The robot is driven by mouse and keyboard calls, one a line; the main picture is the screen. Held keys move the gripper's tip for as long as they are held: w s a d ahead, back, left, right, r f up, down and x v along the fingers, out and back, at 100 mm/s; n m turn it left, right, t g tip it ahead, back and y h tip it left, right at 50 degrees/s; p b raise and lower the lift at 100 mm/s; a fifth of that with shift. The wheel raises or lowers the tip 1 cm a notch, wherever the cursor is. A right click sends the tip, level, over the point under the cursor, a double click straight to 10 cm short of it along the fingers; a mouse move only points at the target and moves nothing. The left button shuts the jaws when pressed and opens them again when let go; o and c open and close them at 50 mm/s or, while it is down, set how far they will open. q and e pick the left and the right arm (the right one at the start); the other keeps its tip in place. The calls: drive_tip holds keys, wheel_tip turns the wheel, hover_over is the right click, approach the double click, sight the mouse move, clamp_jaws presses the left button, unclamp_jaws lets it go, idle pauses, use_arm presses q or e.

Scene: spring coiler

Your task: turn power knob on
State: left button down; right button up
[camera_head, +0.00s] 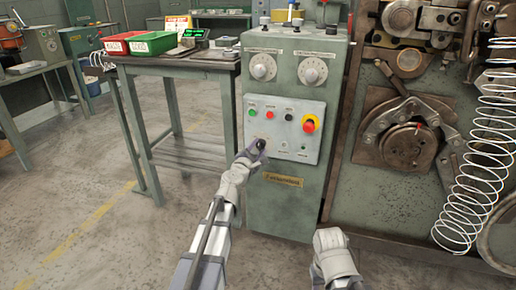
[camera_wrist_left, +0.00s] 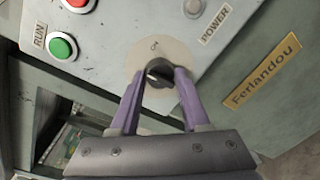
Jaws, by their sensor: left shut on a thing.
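The power knob (camera_wrist_left: 158,72) is a small dark knob on a round beige plate on the grey control panel (camera_head: 278,116). In the head view it is mostly hidden at the panel's lower left. My left gripper (camera_head: 258,148) is at this knob; in the wrist view its two purple fingers (camera_wrist_left: 157,85) are on either side of the knob and shut on it. The knob's pointer direction is hard to make out. My right arm shows only as a pale link at the bottom of the head view; its gripper is not seen.
Above are a green button (camera_wrist_left: 62,47), a red button (camera_head: 270,114) and a red-yellow emergency stop (camera_head: 310,124). Two white dials (camera_head: 262,67) sit higher. A metal table (camera_head: 170,60) with red and green bins stands left; the coiling machine and a large spring (camera_head: 485,150) stand right.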

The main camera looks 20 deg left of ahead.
use_arm(q)
drive_tip(key=m, duration=0.5)
drive_tip(key=shift+y, duration=0.3)
drive_tip(key=shift+d+m, duration=0.1)
drive_tip(key=shift+m, duration=2)
drive_tip(key=shift+c, duration=2)
unclamp_jaws()
drive_tip(key=shift+s, duration=0.15)
drive_tip(key=s+p, duration=0.1)
drive_tip(key=s, duration=0.6)
drive_tip(key=shift+s+r, duration=0.25)
drive_tip(key=shift+r, duration=0.05)
